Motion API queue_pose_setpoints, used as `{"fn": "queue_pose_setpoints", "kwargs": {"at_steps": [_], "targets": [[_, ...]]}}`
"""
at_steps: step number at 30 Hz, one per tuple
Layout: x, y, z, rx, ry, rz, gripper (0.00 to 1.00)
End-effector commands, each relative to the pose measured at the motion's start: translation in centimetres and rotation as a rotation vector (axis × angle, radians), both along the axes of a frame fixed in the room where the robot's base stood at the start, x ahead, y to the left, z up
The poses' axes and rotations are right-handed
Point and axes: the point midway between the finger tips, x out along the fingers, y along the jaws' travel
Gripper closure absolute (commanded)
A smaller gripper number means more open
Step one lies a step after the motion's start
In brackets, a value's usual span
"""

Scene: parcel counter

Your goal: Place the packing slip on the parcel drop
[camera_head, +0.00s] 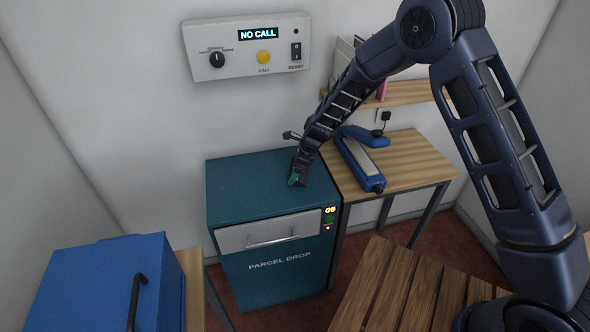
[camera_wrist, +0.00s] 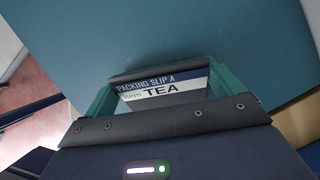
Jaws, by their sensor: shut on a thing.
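The parcel drop (camera_head: 262,200) is a teal cabinet with a pale drawer front and a flat top. My gripper (camera_head: 298,178) is over the right part of its top, pointing down. In the wrist view my gripper (camera_wrist: 160,95) is shut on the packing slip (camera_wrist: 150,86), a white and dark blue card reading "PACKING SLIP A" and "TEA". The slip lies between the teal fingertips, and its lower part is hidden by the gripper body. The teal top of the parcel drop (camera_wrist: 200,40) fills the view behind it. I cannot tell whether the slip touches the top.
A wooden table (camera_head: 400,160) with a blue device (camera_head: 358,160) stands right of the parcel drop. A blue box (camera_head: 100,285) is at front left, and a slatted wooden surface (camera_head: 400,290) at front right. A control panel (camera_head: 247,48) reading "NO CALL" is on the wall above.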

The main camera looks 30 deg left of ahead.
Motion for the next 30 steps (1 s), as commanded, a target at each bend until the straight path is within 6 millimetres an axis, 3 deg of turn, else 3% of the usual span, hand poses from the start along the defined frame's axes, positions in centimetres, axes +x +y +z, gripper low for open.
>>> {"fn": "queue_pose_setpoints", "kwargs": {"at_steps": [10,11,12,22,30], "targets": [[0.0,0.0,-0.3,0.000,0.000,0.000,0.30],[0.0,0.0,-0.3,0.000,0.000,0.000,0.04],[0.0,0.0,-0.2,0.000,0.000,0.000,0.00],[0.1,-0.1,0.4,0.002,-0.002,0.000,0.00],[0.7,-1.5,4.3,0.003,-0.003,-0.001,0.00]]}}
